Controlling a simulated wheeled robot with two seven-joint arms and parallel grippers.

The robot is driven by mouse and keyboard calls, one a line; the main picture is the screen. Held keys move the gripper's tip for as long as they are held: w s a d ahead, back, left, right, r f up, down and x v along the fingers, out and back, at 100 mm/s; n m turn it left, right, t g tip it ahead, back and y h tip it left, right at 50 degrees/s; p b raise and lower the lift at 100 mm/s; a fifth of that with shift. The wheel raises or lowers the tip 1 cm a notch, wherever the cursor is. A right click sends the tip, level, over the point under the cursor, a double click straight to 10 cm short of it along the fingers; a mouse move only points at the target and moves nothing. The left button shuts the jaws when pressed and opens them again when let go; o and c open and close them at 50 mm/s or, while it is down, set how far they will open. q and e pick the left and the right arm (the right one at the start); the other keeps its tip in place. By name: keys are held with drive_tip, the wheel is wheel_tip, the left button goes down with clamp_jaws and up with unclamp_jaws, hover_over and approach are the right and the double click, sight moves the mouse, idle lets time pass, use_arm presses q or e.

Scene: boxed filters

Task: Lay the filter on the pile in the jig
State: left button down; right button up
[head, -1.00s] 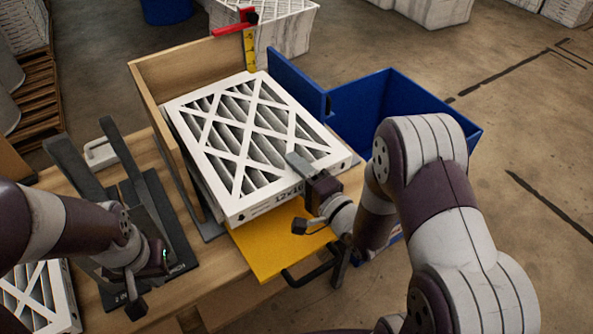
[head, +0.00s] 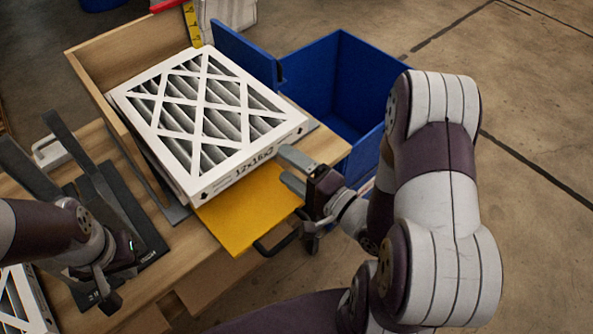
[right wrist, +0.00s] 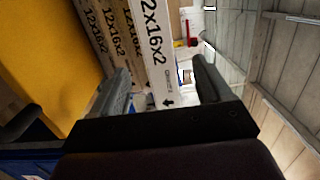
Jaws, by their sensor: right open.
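The filter (head: 205,115), white-framed with a lattice over grey pleats, lies on top of the pile in the wooden jig (head: 135,48). Edges of lower filters show along its left side. In the right wrist view several edges marked 12x16x2 stand side by side, the top filter's edge (right wrist: 155,50) lying between the finger lines. My right gripper (head: 294,172) is open and empty, just off the filter's front right corner. My left gripper (head: 106,285) is over the table at the lower left; its fingers are too small and dark to read.
A blue bin (head: 345,75) stands right of the jig, with a blue panel (head: 245,52) between. A yellow plate (head: 250,205) lies in front of the pile. A black two-armed stand (head: 95,175) is at left. Another filter (head: 22,300) lies at lower left.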

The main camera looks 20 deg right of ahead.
drive_tip(key=w+d+f+n+g+h, duration=0.1)
drive_tip(key=n+g, duration=0.1)
drive_tip(key=w+d+f+n+g+h, duration=0.1)
drive_tip(key=d+f+n+h, duration=0.1)
drive_tip(key=d+f+n+g+h, duration=0.1)
drive_tip(key=f+n+g+h, duration=0.1)
drive_tip(key=shift+w+d+f+n+g, duration=0.2)
drive_tip(key=shift+w+n+g, duration=0.1)
drive_tip(key=shift+w, duration=0.1)
drive_tip(key=s+a+r+n+g+h, duration=0.2)
drive_tip(key=s+n+g, duration=0.4)
drive_tip(key=s+g, duration=0.3)
drive_tip(key=shift+s+a+h, duration=0.2)
drive_tip(key=shift+a+h, duration=0.05)
drive_tip(key=shift+h, duration=0.15)
